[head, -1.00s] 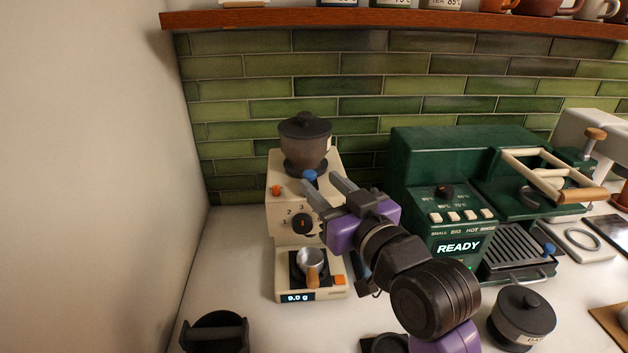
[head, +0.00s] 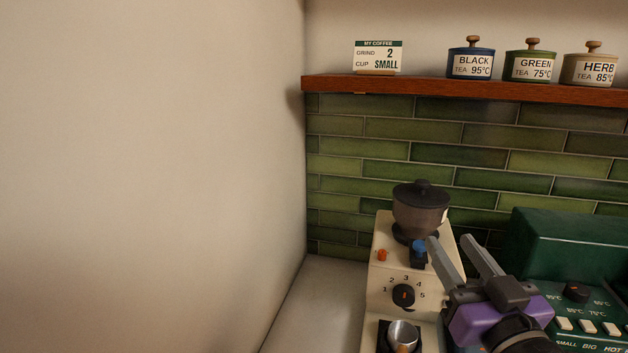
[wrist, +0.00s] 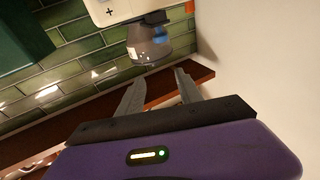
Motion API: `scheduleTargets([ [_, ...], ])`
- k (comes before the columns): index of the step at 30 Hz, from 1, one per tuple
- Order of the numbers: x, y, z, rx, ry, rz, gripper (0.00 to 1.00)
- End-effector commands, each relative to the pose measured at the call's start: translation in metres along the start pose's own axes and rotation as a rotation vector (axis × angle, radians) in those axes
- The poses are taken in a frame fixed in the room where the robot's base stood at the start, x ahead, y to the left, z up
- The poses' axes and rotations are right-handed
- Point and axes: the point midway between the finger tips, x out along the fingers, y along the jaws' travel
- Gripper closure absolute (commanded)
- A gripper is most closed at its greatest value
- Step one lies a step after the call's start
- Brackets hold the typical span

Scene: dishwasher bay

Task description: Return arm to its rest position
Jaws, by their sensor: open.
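My gripper (head: 450,243) is open with nothing between its two grey fingers. In the head view it overlaps the right side of the cream grinder (head: 384,285) in the picture, and I cannot tell the gap between them. The grinder carries a dark lidded hopper (head: 420,208), an orange button and a numbered dial (head: 403,295). In the wrist view the gripper (wrist: 157,80) shows both fingers apart, with the hopper (wrist: 148,50) beyond their tips. My arm leaves the head view at the bottom right.
The green machine (head: 570,250) stands right of my gripper. A metal cup (head: 403,337) sits at the grinder's base. A shelf (head: 450,88) above holds several tea canisters and a coffee card (head: 378,56). A plain wall is at left. Bare counter (head: 320,300) lies between wall and grinder.

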Motion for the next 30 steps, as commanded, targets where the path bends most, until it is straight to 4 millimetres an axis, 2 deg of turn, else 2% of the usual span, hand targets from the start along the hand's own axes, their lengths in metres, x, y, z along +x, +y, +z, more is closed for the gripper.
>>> scheduleTargets([
  [2,-0.009,0.005,-0.002,0.009,0.049,0.024,0.58],
  [5,-0.026,0.008,0.007,0.02,0.085,0.049,0.58],
  [11,-0.067,0.009,0.036,0.036,0.108,0.086,0.58],
  [18,-0.138,0.001,0.085,0.039,0.075,0.116,0.58],
  [30,-0.27,-0.019,0.143,0.014,-0.082,0.107,0.58],
])
